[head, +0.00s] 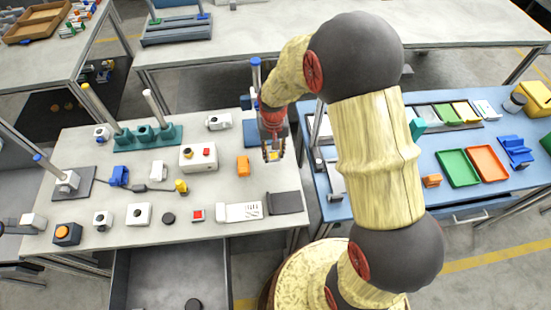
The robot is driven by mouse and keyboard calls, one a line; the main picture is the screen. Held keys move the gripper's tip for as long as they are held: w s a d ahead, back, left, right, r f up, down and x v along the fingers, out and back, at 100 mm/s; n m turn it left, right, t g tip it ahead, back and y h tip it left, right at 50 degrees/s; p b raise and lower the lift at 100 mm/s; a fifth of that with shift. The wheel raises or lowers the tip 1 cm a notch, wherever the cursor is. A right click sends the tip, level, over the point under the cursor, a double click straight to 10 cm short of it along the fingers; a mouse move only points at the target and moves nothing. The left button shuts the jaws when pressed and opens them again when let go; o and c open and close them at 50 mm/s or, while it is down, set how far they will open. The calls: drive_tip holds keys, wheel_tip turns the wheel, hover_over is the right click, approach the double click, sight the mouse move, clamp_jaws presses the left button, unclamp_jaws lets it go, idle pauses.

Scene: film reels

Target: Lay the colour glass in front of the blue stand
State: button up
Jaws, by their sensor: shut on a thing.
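My gripper (273,154) is over the right part of the grey table, pointing down. It is shut on a small yellowish piece (273,157), mostly hidden by the fingers; I cannot tell for sure that this is the colour glass. A blue stand-like rack (515,151) is on the blue table at the right.
A white box with a red button (198,157) and an orange block (243,166) are left of my gripper. A dark flat pad (285,202) lies at the grey table's front right. Green (459,168) and orange (488,163) trays lie on the blue table. My arm hides part of that table.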

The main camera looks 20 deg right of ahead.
sight(275, 154)
drive_tip(key=shift+w+d+f+b, duration=0.15)
drive_tip(key=shift+f+b, duration=0.1)
drive_tip(key=shift+f, duration=0.4)
drive_tip(key=shift+d+f+b, duration=0.1)
drive_tip(key=shift+f+b, duration=0.1)
drive_tip(key=shift+f, duration=0.5)
drive_tip(key=shift+w+d+f+b, duration=0.15)
drive_tip(key=shift+f+b, duration=0.1)
drive_tip(key=shift+f, duration=0.4)
drive_tip(key=shift+s, duration=0.15)
drive_tip(key=shift+f, duration=0.15)
drive_tip(key=o, duration=1)
